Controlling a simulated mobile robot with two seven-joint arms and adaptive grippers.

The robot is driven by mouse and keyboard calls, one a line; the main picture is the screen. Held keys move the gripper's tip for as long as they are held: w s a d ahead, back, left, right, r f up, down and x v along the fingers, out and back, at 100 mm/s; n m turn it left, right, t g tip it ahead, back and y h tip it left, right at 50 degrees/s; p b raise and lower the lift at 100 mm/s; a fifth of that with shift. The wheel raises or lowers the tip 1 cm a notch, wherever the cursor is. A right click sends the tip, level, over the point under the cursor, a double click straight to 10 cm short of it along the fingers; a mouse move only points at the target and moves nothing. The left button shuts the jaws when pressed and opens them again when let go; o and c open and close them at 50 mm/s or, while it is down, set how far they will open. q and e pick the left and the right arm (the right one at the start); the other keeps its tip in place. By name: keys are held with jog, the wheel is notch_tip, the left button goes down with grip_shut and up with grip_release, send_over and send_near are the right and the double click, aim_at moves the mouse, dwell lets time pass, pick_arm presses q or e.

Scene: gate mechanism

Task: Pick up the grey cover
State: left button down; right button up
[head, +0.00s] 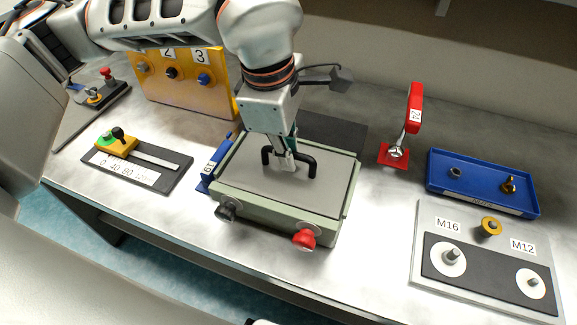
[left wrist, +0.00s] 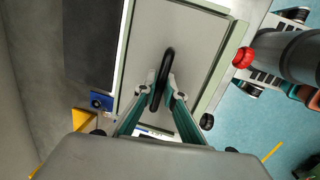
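The grey cover (head: 300,183) lies flat on a pale green box (head: 272,222) in the middle of the bench. A black arched handle (head: 311,167) stands up from its middle. It also shows in the left wrist view (left wrist: 178,45), with the handle (left wrist: 167,62) upright between my fingers. My left gripper (head: 288,163) points down from above. Its two fingertips (left wrist: 161,84) are close together, one on each side of the handle, and look shut on it. My right gripper is not in view.
A black knob (head: 226,211) and a red knob (head: 305,239) stick out of the box's front. A red lever (head: 413,108) stands behind right, near a blue tray (head: 482,176) and a bolt plate (head: 421,215). A slider panel (head: 133,165) lies left. A dark flat panel (head: 335,130) lies behind the box.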

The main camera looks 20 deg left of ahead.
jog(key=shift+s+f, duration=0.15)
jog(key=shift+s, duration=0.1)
